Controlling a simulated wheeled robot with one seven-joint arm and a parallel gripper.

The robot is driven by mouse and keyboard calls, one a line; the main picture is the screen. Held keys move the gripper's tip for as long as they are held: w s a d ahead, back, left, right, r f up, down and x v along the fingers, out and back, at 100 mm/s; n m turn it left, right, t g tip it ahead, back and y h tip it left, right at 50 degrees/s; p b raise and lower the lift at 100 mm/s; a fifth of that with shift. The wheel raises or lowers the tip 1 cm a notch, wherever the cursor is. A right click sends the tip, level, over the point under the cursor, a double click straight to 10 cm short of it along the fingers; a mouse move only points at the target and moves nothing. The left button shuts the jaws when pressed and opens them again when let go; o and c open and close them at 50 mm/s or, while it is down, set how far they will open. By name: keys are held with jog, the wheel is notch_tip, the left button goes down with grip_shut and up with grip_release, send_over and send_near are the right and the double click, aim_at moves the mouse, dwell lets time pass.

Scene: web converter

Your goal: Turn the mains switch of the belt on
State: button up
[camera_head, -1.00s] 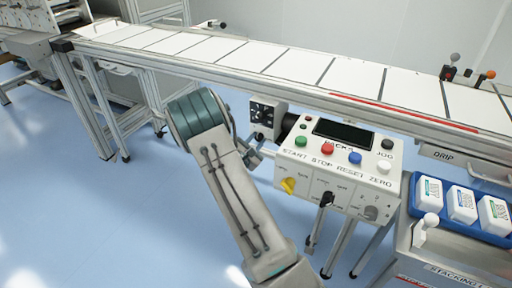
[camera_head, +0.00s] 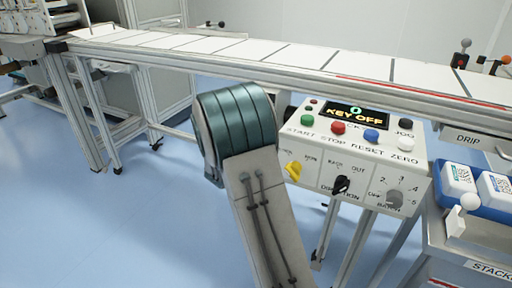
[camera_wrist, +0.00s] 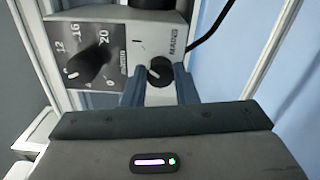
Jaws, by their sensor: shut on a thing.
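The mains switch is a round black knob (camera_wrist: 161,71) on a pale plate marked MAINS, in the wrist view. My gripper (camera_wrist: 159,80) has its two blue-grey fingers closed around the knob, one on each side. A pale pointer mark shows on the knob, but its exact angle is hard to read. In the head view my arm hides the gripper and the switch.
A larger black dial (camera_wrist: 91,60) with a number scale sits left of the switch. A black cable (camera_wrist: 208,28) runs at its right. The belt (camera_head: 300,58) runs behind.

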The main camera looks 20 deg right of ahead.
jog(key=shift+f+m+b, duration=0.2)
jog(key=shift+m+b, duration=0.7)
jog(key=shift+b, duration=0.5)
jog(key=shift+r+b, duration=0.15)
jog(key=shift+b, duration=0.15)
jog(key=o, duration=1)
jog(key=shift+p+v, duration=1.65)
jog(key=shift+v, duration=5.3)
